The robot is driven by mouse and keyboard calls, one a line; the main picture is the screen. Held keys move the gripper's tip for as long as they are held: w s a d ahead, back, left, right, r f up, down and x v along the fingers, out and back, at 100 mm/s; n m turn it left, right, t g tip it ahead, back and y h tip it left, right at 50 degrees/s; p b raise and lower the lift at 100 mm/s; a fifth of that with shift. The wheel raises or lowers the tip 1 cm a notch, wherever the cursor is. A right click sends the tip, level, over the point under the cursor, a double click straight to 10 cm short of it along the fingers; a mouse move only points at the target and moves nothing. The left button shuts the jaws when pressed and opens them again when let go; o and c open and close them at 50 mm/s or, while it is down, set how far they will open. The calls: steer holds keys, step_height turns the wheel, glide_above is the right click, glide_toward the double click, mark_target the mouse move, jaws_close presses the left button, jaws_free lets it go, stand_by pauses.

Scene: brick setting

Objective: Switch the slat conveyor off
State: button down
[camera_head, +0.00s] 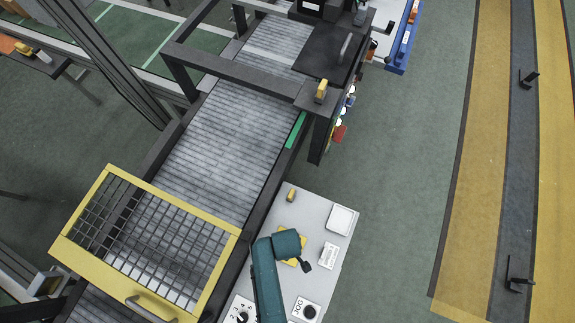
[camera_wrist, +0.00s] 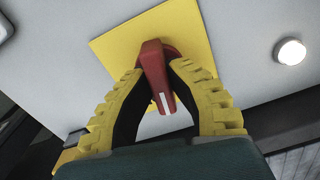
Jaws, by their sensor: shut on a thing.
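The slat conveyor (camera_head: 225,135) runs from the top centre to the lower left in the head view. Beside it is a pale control panel (camera_head: 318,207). On the panel, a yellow square plate (camera_wrist: 115,42) carries a red rotary handle (camera_wrist: 153,68) with a white mark. In the wrist view my gripper (camera_wrist: 157,80), with yellow ridged fingers and dark inner pads, is shut on the red handle. In the head view my teal arm reaches over the panel and covers most of the plate (camera_head: 283,262) and the handle.
A yellow-framed mesh guard (camera_head: 147,205) covers the conveyor's near part. The panel also carries a JOG control (camera_head: 308,310), a black-and-white dial (camera_head: 242,312), white boxes and a small yellow item (camera_head: 291,195). A round white lamp (camera_wrist: 290,52) is right of the plate. Open floor lies to the right.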

steer(key=n+p, duration=0.2)
steer(key=n, duration=0.3)
steer(key=shift+n, duration=0.3)
steer(key=n+p, duration=0.1)
steer(key=n, duration=0.4)
steer(key=shift+n, duration=0.3)
steer(key=c, duration=1)
jaws_free()
step_height(320, 180, up, 12)
